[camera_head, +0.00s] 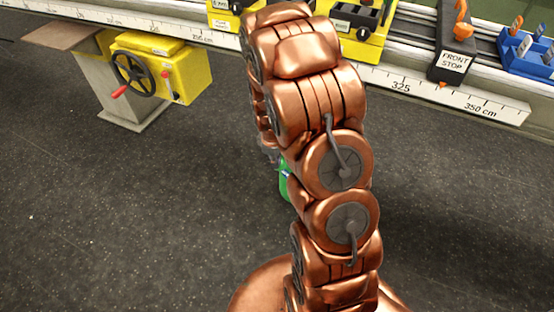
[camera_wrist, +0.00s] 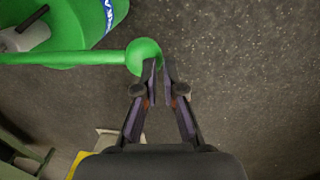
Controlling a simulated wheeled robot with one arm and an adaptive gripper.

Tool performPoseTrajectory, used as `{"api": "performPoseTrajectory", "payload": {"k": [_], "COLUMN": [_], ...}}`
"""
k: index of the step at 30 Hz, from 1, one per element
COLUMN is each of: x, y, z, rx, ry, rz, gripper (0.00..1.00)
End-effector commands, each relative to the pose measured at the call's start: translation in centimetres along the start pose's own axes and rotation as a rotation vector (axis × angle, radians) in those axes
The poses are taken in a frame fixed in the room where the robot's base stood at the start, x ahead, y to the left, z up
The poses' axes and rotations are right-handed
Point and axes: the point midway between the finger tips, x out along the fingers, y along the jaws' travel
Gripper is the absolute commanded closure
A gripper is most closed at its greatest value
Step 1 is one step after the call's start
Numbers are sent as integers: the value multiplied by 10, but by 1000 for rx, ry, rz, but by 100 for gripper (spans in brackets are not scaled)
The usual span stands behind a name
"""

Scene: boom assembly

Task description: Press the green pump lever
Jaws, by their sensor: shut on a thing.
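The green pump lever (camera_wrist: 75,57) runs across the upper left of the wrist view and ends in a round green knob (camera_wrist: 143,52). My gripper (camera_wrist: 159,66) is at the knob, its fingertips close together, shut on the lever's knob end. The left fingertip overlaps the knob's right edge. A green pump body (camera_wrist: 95,15) with a blue and white label lies behind the lever. In the head view, only a small part of the green pump (camera_head: 284,182) shows beside my copper arm. My gripper is hidden there.
A yellow box (camera_head: 165,72) with a black handwheel (camera_head: 132,75) stands at the upper left. A rail with a measuring scale (camera_head: 400,87) crosses the back, with a FRONT STOP block (camera_head: 455,55) and blue rack (camera_head: 525,50). The dark floor (camera_head: 120,220) is clear on both sides.

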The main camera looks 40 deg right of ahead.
Motion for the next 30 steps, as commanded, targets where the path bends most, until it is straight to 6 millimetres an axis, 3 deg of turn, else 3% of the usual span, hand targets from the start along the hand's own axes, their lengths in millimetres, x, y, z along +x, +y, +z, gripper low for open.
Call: {"api": "performPoseTrajectory", "payload": {"k": [4, 18, 30], "x": [-31, -97, -131], "y": [-2, -11, -17], "z": [2, 1, 2], "rx": [-1, 0, 1], "ry": [20, 32, 30], "rz": [19, 31, 30], "gripper": [100, 100, 100]}}
